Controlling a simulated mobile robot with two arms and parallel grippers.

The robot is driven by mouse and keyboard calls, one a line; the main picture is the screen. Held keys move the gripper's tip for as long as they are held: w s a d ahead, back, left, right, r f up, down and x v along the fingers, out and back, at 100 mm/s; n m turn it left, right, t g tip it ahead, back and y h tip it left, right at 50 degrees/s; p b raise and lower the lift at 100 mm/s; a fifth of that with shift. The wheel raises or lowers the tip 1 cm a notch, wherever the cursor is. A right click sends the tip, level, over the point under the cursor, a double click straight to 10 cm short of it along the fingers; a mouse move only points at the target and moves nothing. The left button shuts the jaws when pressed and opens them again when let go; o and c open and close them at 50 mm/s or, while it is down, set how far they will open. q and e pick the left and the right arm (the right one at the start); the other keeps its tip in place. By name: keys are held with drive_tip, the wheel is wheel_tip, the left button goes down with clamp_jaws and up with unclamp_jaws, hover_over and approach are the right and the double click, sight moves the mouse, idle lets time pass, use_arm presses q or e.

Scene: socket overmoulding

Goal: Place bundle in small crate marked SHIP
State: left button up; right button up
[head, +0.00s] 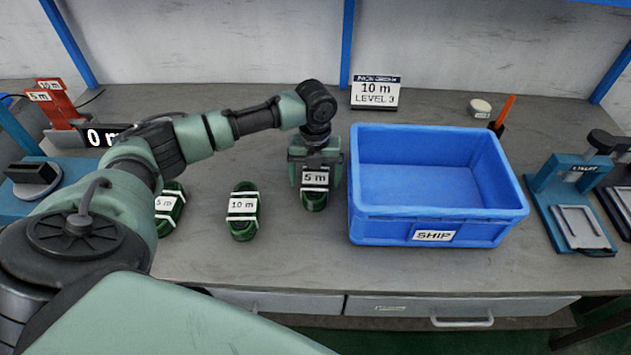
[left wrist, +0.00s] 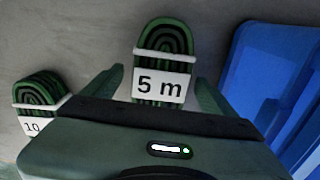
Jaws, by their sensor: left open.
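Three green cable bundles with white labels lie in a row on the grey bench in the head view. The left one reads 5 m (head: 167,205), the middle one reads 10 m (head: 243,213), and the right one reads 5 m (head: 314,197). My left gripper (head: 315,178) is open over the right 5 m bundle. In the left wrist view this bundle (left wrist: 163,62) lies between the open fingers, with no clear contact. The blue crate (head: 438,229) marked SHIP stands just right of my left gripper and looks empty. My right gripper is not in view.
A sign (head: 375,92) reading 10 m, LEVEL 3 stands behind the crate. A teal device (head: 573,205) stands right of the crate. A display (head: 104,134) and red 5 m and 10 m markers (head: 60,103) are at the left. Bare bench lies in front of the bundles.

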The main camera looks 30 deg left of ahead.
use_arm(q)
drive_tip(key=shift+f, duration=0.65)
drive_tip(key=c, duration=1.7)
drive_tip(key=shift+r, duration=0.1)
drive_tip(key=shift+r, duration=0.1)
